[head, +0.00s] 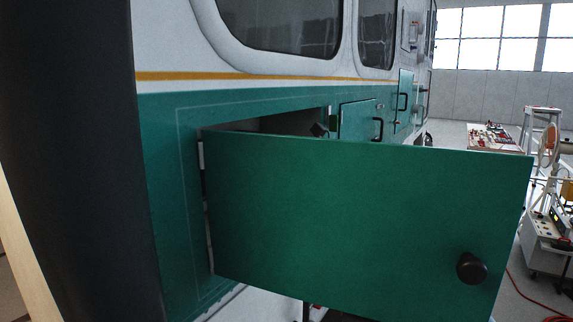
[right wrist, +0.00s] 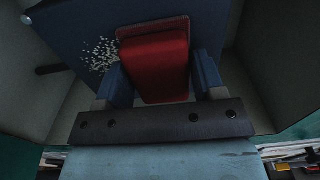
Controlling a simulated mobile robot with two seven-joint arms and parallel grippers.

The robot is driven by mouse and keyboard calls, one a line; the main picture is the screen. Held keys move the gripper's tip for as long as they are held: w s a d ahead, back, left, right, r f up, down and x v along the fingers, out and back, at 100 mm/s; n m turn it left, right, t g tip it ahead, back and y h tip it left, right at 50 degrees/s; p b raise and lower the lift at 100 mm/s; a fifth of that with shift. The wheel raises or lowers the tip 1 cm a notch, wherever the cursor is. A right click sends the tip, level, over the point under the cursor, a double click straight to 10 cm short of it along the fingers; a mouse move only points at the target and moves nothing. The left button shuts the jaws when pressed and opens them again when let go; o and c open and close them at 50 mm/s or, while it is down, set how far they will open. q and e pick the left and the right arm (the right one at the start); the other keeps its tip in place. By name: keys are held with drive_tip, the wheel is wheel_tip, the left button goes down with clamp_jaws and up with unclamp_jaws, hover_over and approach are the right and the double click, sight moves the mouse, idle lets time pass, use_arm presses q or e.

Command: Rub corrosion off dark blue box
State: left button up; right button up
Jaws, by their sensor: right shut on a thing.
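In the right wrist view my right gripper (right wrist: 160,75) is shut on a red block-like pad (right wrist: 158,62), with a blue finger on each side of it. The pad's far end is at the face of the dark blue box (right wrist: 62,30); I cannot tell whether it touches. A patch of pale speckled corrosion (right wrist: 100,53) shows on the box just left of the pad. Any part of the patch behind the pad is hidden. In the head view the open green door hides most of the compartment, and neither gripper shows there.
The green door (head: 350,215) with a black knob (head: 471,268) stands open across the head view. The compartment opening (head: 268,123) is in the helicopter's green side. Grey walls (right wrist: 262,75) flank the box closely. A cart (head: 548,235) stands at the far right.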

drive_tip(key=s+a+p, duration=0.4)
drive_tip(key=s+p, duration=0.1)
drive_tip(key=s, duration=0.1)
drive_tip(key=shift+s+a, duration=0.2)
drive_tip(key=shift+a, duration=0.15)
idle(0.4)
drive_tip(key=v, duration=0.6)
idle(0.5)
drive_tip(key=shift+d, duration=0.1)
drive_tip(key=v, duration=0.3)
idle(0.3)
